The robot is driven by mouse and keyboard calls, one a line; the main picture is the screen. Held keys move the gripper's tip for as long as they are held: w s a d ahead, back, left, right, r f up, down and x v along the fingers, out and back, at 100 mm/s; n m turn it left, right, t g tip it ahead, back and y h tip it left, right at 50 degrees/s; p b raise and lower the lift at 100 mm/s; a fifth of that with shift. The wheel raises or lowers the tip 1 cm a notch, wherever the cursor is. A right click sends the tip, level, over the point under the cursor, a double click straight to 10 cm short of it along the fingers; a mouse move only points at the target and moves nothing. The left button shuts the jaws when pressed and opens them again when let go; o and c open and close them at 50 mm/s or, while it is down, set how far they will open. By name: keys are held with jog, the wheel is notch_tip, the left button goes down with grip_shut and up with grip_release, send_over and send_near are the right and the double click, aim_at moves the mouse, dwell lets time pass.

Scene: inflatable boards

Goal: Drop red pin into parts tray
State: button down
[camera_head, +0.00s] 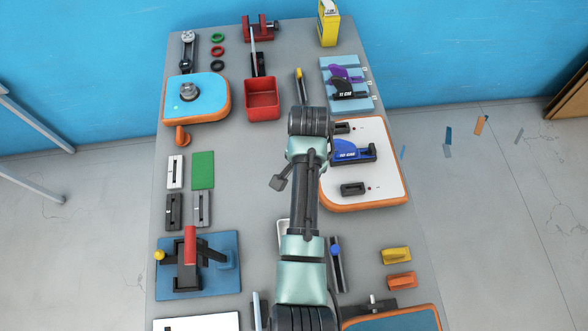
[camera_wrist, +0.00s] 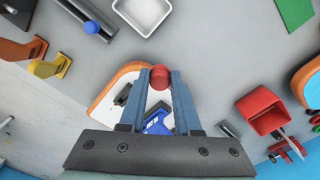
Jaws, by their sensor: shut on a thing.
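My gripper (camera_wrist: 159,78) is shut on a red pin (camera_wrist: 159,71), whose round end shows between the two blue-grey fingertips in the wrist view. The gripper is above the white board with an orange rim. In the head view my arm hides the fingers and the pin. A small white tray (camera_wrist: 146,12) lies at the top of the wrist view, apart from the gripper. In the head view its edge (camera_head: 283,236) shows beside my arm, which covers most of it. Its inside looks empty in the wrist view.
An open red bin (camera_head: 262,108) stands left of my arm, near a red vise (camera_head: 260,29). The white board (camera_head: 376,184) carries a blue fin (camera_head: 352,151). A blue board with a red-handled tool (camera_head: 190,247) is at front left.

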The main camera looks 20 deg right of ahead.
jog(key=s+a+f+m+b, duration=0.3)
jog(key=s+f, duration=0.3)
jog(key=f, duration=0.4)
jog(key=shift+s+a+m+b, duration=0.35)
jog(key=shift+m+b, duration=0.15)
jog(key=shift+b, duration=0.1)
jog(key=shift+f, duration=0.1)
jog(key=c, duration=0.5)
grip_release()
jog(key=shift+c, duration=0.2)
notch_tip(320, 180, up, 13)
jog(key=shift+b, duration=0.4)
